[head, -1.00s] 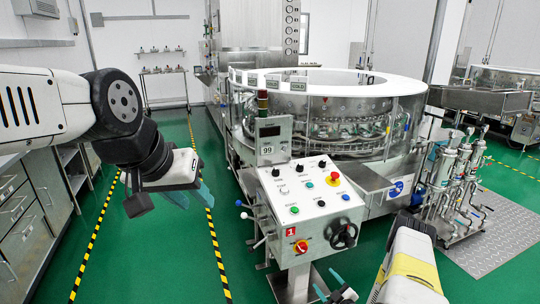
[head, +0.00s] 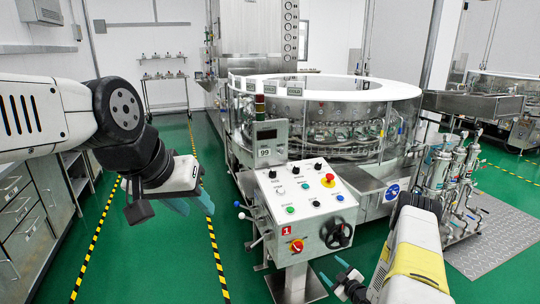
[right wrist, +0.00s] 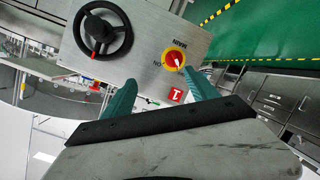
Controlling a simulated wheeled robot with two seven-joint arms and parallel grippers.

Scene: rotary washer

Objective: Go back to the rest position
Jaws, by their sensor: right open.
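My left gripper (head: 190,203) hangs at the left of the head view, over the green floor and away from the panel. Its teal fingers are partly hidden behind its body, so its opening is unclear. My right gripper (head: 335,277) is low in the head view, in front of the control panel. In the right wrist view its two teal fingers (right wrist: 160,98) are apart with nothing between them. Beyond them is the panel's front face (right wrist: 145,70) with a red and yellow rotary switch (right wrist: 174,60) and a black handwheel (right wrist: 102,33). The fingers look apart from both.
The control panel (head: 310,218) has buttons, knobs and a display reading 99 (head: 270,142). Behind it stands the large round washer (head: 325,120). Grey cabinets (head: 25,222) line the left wall. Green floor (head: 160,260) is clear between cabinets and panel.

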